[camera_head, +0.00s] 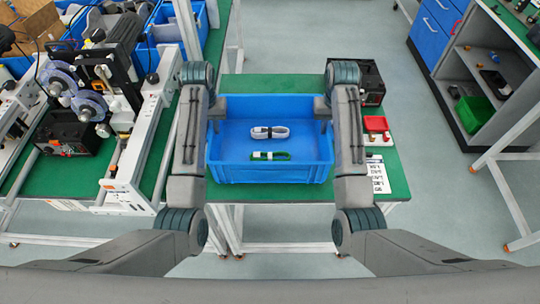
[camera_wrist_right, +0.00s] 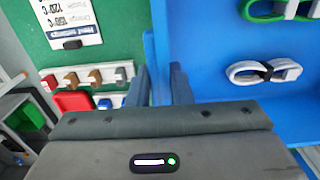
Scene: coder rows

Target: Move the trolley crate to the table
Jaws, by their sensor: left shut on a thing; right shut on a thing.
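The blue crate (camera_head: 270,172) is in the middle of the head view, level, over the green table top (camera_head: 270,84). I cannot tell whether its base touches the table. Inside lie a white cable coil with a black band (camera_head: 270,132) and a green cable coil with a white band (camera_head: 270,155). My left gripper (camera_head: 215,112) is shut on the crate's left wall. My right gripper (camera_head: 322,112) is shut on its right wall; in the right wrist view its fingers (camera_wrist_right: 160,88) straddle the blue wall (camera_wrist_right: 149,48). The arms partly hide the crate's sides.
Right of the crate are a black box (camera_head: 370,82), a red tray (camera_head: 376,124) and a white printed card (camera_head: 377,176). On the left, a machine with blue-grey rollers (camera_head: 90,104) stands close by. Grey floor (camera_head: 430,180) separates the table from the shelving at right.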

